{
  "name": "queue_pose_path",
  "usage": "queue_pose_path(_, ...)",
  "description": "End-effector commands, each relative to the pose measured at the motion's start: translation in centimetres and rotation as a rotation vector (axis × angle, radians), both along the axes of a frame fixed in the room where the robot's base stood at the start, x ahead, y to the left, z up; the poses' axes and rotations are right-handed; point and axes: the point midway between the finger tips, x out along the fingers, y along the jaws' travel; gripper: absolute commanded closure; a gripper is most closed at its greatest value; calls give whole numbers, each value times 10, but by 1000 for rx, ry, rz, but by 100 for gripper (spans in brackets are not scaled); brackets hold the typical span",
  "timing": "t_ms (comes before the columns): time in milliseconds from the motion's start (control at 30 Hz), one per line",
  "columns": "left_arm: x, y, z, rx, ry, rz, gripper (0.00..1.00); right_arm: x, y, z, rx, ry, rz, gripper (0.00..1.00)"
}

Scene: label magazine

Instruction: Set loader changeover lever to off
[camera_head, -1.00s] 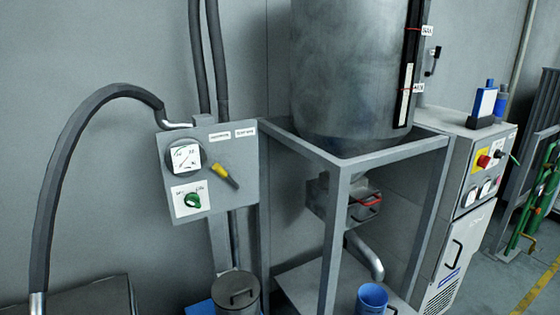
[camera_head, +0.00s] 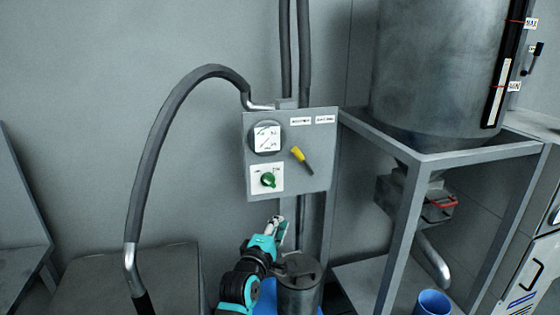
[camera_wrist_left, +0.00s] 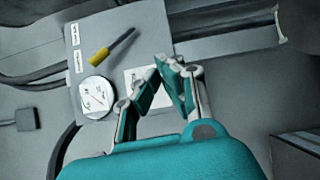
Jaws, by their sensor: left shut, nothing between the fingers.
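A grey control panel (camera_head: 290,190) hangs on the wall side. It carries a lever (camera_head: 303,160) with a yellow part at upper left and a dark rod slanting down right. A round white-faced gauge (camera_head: 267,137) and a green knob (camera_head: 268,180) on a white plate sit at its left. My left gripper (camera_head: 279,222) is shut and empty, just below the panel in the head view. In the left wrist view, the gripper (camera_wrist_left: 170,66) covers part of the white plate and hides the green knob. The lever (camera_wrist_left: 110,48) is left of the fingers, apart from them. My right gripper is out of view.
A grey hose (camera_head: 160,140) arches to the panel's top. A metal pot (camera_head: 298,285) stands below the panel, close to my left arm. A framed hopper (camera_head: 430,70) stands at the right, with a blue cup (camera_head: 433,303) low down. Free space lies before the panel.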

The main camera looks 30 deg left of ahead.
Motion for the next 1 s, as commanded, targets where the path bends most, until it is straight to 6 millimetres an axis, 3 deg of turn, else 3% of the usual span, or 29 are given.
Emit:
queue_pose_path(33,-5,12,35,-73,-100,27,100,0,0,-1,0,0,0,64)
queue_pose_path(100,-13,24,66,-152,-199,46,100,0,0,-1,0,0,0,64)
queue_pose_path(200,-22,33,92,-219,-282,58,100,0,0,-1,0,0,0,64)
queue_pose_path(367,-15,39,103,-241,-309,59,100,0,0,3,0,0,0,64)
queue_pose_path(833,70,70,125,-236,-303,59,100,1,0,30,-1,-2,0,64)
queue_pose_path(1000,89,58,136,-239,-305,59,100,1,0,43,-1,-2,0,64)
